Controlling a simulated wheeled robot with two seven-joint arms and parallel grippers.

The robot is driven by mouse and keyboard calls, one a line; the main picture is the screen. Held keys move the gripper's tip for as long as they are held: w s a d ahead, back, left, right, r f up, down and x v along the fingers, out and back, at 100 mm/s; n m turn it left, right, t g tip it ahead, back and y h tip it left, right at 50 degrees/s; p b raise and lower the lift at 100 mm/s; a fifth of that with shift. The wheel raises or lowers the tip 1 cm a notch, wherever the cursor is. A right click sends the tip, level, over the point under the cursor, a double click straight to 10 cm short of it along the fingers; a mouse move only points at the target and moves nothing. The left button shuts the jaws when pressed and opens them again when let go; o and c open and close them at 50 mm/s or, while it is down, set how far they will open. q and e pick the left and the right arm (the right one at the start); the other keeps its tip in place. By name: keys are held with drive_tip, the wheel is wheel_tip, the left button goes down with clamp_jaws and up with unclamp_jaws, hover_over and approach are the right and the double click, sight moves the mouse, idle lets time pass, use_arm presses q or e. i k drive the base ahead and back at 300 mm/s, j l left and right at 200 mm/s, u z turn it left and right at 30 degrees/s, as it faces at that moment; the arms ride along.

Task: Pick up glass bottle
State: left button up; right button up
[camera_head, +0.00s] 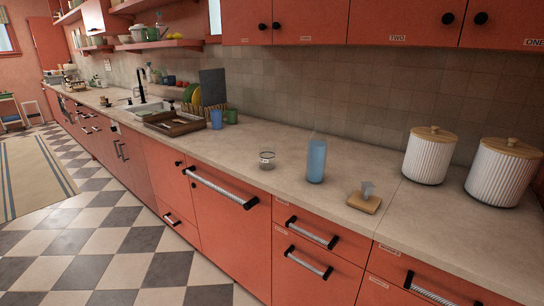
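A tall blue-tinted glass bottle (316,160) stands upright on the pale countertop, near the middle of the head view. It is paler toward its top, and nothing touches it. Neither my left gripper nor my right gripper shows in this view, so I cannot see where they are or whether they hold anything.
A small glass bowl (267,160) stands left of the bottle. A wooden block with a clear piece (365,198) lies to its right. Ribbed white canisters (428,156) stand farther right. Red upper cabinets (308,22) overhang the counter (350,160). A wooden tray (174,124) is farther left.

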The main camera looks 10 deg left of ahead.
sight(318, 141)
drive_tip(key=i+j+z, duration=0.15)
drive_tip(key=i+j, duration=0.15)
drive_tip(key=i+j+z, duration=0.1)
drive_tip(key=i+j, duration=0.2)
drive_tip(key=i+j+z, duration=0.15)
drive_tip(key=j, duration=0.35)
drive_tip(key=i+j+z, duration=0.1)
drive_tip(key=i+j, duration=0.25)
